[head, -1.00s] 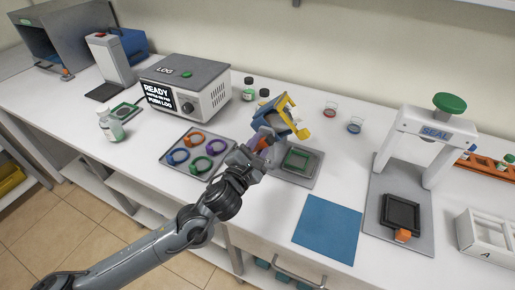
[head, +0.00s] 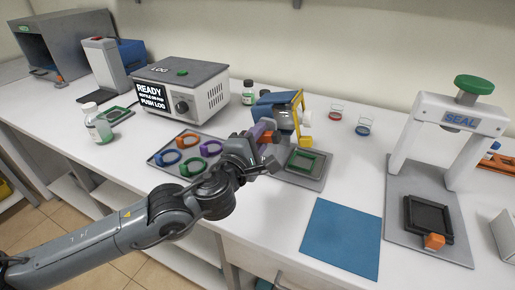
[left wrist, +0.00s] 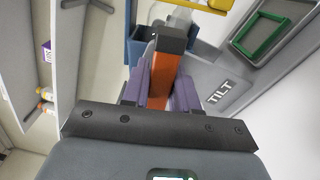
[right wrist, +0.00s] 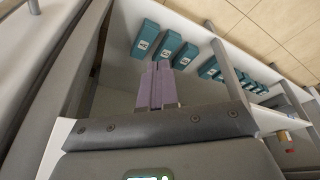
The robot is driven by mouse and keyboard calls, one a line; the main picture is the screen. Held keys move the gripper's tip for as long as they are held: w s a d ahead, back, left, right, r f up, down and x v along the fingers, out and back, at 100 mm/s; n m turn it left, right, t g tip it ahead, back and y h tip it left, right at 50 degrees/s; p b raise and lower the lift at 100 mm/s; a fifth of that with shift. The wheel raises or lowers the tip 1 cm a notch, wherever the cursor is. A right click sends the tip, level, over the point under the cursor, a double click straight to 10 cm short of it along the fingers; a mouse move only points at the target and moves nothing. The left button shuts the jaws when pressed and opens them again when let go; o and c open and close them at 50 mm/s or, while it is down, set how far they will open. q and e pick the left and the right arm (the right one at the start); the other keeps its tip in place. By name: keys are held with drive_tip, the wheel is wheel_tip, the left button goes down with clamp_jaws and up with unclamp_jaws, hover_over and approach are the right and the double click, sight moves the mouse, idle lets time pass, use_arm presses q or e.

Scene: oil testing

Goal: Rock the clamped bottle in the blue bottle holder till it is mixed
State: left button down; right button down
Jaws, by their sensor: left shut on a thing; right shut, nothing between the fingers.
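The blue bottle holder (head: 277,98) is held in the air above the grey TILT plate with the green frame (head: 304,160). It is tilted onto its side, with its yellow clamp (head: 299,104) toward the right. A clear bottle (head: 286,119) shows partly inside it; its contents are too small to judge. My left gripper (head: 262,138) is shut on the holder's orange handle. The left wrist view shows the purple fingers on both sides of the orange handle (left wrist: 171,75), beside the blue holder wall (left wrist: 146,45). My right gripper (right wrist: 157,86) is shut and empty, in front of a lower shelf.
A grey tray with coloured rings (head: 186,151) lies left of my left gripper. The LOG box (head: 184,90) and small dark-capped bottles (head: 248,92) stand behind. Two small dishes (head: 336,112) and the SEAL press (head: 445,150) are right. A blue mat (head: 340,237) lies in front, bare.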

idle(0.4)
use_arm(q)
drive_tip(key=shift+f+n+b, duration=0.15)
drive_tip(key=shift+n+b, duration=0.2)
drive_tip(key=shift+n, duration=0.85)
drive_tip(key=n, duration=0.6)
drive_tip(key=shift+n, duration=0.4)
drive_tip(key=shift+n, duration=1.1)
drive_tip(key=n, duration=0.3)
drive_tip(key=shift+n, duration=0.3)
drive_tip(key=shift+r, duration=0.2)
